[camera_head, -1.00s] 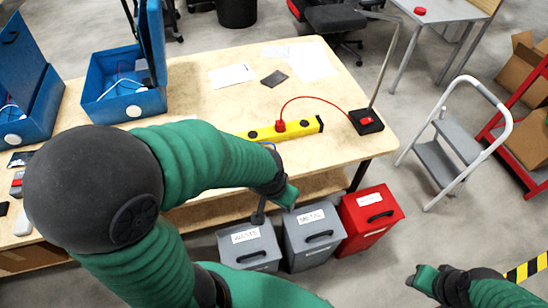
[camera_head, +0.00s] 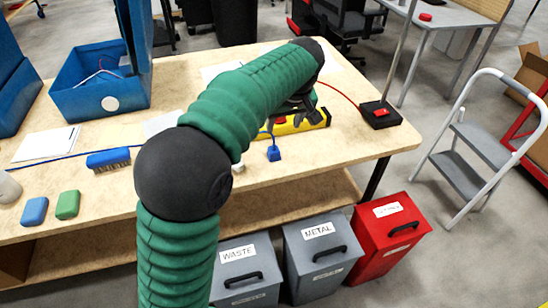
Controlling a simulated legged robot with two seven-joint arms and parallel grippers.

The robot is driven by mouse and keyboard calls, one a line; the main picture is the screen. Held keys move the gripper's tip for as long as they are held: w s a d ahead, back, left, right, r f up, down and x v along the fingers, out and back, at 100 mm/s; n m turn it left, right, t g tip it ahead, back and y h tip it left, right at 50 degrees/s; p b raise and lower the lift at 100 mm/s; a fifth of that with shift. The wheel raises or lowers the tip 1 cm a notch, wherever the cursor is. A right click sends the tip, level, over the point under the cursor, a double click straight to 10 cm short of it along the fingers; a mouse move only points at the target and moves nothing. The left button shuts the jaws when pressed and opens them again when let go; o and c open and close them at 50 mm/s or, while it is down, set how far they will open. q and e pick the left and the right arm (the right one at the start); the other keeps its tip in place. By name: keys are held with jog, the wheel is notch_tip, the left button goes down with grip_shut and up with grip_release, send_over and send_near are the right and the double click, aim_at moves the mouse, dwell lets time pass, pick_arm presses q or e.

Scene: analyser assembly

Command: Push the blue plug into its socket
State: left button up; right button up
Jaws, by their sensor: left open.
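The blue plug (camera_head: 273,153) stands on the wooden table in front of the yellow socket bar (camera_head: 310,121), with its blue cable rising behind it. The bar is partly hidden by my left arm and gripper. A red plug (camera_head: 281,121) is on the bar, with a red cable leading right. My left gripper (camera_head: 296,112) is open and over the bar, close to the red plug, above and right of the blue plug and apart from it. The blue plug's socket cannot be made out. My right gripper is out of view.
A black stand base (camera_head: 380,115) with a pole is at the table's right. A blue brush (camera_head: 108,160), blue block (camera_head: 34,211) and green block (camera_head: 67,205) lie left. An open blue case (camera_head: 99,97) stands behind. Bins (camera_head: 387,238) stand below the front edge.

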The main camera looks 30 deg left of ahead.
pick_arm(q)
jog(key=b, duration=0.3)
send_near(274, 149)
jog(key=x, duration=0.5)
jog(key=shift+w+d, duration=0.15)
jog(key=shift+w, duration=0.2)
jog(key=x, duration=0.1)
jog(key=b+x, duration=0.1)
jog(key=x, duration=0.1)
jog(key=s+b+x, duration=0.1)
jog(key=shift+w+a+f, duration=0.15)
jog(key=shift+a+f, duration=0.05)
jog(key=shift+f, duration=0.2)
jog(key=shift+w+a+f, duration=0.1)
jog(key=shift+f, duration=0.2)
jog(key=shift+r, duration=0.1)
jog(key=shift+c, duration=0.3)
grip_shut()
